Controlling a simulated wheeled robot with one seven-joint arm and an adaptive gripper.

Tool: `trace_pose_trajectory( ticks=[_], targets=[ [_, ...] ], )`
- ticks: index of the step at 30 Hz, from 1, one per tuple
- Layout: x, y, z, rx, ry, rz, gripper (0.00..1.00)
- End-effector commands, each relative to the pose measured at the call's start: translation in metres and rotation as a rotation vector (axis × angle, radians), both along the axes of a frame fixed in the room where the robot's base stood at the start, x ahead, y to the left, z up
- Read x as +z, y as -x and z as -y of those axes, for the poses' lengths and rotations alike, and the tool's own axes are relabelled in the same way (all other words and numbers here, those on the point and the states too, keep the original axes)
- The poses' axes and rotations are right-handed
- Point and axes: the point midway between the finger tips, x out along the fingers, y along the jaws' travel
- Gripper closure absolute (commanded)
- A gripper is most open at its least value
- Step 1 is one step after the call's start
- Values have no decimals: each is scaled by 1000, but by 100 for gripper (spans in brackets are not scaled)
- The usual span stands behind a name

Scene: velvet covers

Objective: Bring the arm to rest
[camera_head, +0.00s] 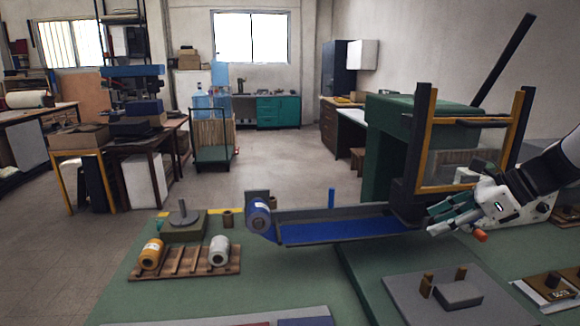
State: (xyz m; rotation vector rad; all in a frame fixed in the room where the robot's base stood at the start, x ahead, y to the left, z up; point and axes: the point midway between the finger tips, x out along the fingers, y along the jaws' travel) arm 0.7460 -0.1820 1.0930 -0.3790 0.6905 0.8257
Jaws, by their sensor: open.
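My gripper (440,215) is at the right, in front of the green machine (392,150) with the yellow-edged clear guard (465,150). Its teal-tipped fingers point left and are apart, with nothing seen between them. My white arm comes in from the right edge. The fingers are close to the right end of the blue-lined trough (345,232); I cannot tell whether they touch it.
A blue roll (258,217) sits at the trough's left end. A wooden rack (185,264) holds a yellow roll (151,254) and a white roll (219,250). A grey plate (425,300) with blocks lies below the gripper. The green tabletop (300,285) has clear room in front of the trough.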

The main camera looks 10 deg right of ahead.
Motion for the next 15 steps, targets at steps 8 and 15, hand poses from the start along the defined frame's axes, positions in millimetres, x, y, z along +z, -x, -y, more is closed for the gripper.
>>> trace_pose_trajectory(
  ticks=[8, 15],
  targets=[
    [41, 79, -112, 578, 432, 133, 57],
    [57, 162, -165, 1085, 772, 282, 57]
  ],
)
